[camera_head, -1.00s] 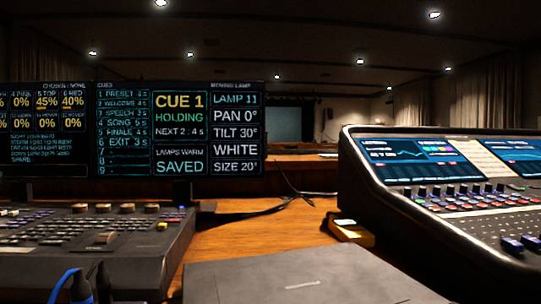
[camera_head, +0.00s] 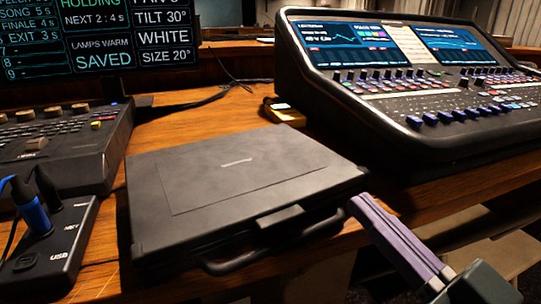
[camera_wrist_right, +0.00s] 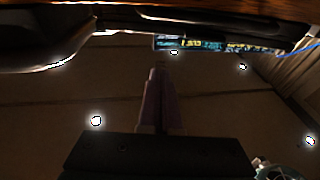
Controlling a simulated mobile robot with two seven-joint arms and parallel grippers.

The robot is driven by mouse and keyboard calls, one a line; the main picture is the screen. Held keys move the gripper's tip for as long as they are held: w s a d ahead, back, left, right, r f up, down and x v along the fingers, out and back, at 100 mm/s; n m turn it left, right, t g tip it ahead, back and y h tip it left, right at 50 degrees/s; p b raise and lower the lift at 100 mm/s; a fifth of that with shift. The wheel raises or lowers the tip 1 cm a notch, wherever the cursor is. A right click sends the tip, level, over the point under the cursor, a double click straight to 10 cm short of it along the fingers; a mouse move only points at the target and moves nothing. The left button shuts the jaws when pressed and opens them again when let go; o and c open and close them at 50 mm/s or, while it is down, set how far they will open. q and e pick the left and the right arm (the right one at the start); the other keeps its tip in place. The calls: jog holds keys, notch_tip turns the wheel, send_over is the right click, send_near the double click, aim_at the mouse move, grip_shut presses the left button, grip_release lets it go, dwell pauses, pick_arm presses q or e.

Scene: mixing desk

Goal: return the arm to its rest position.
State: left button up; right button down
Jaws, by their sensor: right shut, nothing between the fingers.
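My right gripper (camera_head: 362,203) comes in from the lower right in the head view. Its purple-grey fingers lie together, shut and empty, close to the front right corner of a closed dark case with a handle (camera_head: 235,185). I cannot tell whether the fingertips touch the case. In the right wrist view, my shut fingers (camera_wrist_right: 159,72) point toward the underside of the wooden desk edge (camera_wrist_right: 225,8), with nothing between them. My left gripper does not show.
A mixing console (camera_head: 420,135) stands at the right rear. A small yellow device (camera_head: 287,115) lies behind the case. Open space lies beyond the desk's front edge.

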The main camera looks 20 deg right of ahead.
jog(key=s+r+g+h+p, duration=0.4)
jog(key=s+r+g+p, duration=1.15)
jog(key=p, duration=1.05)
notch_tip(320, 180, up, 38)
jog(key=w+g+p, duration=0.1)
jog(key=p, duration=3.6)
jog(key=shift+r, duration=0.1)
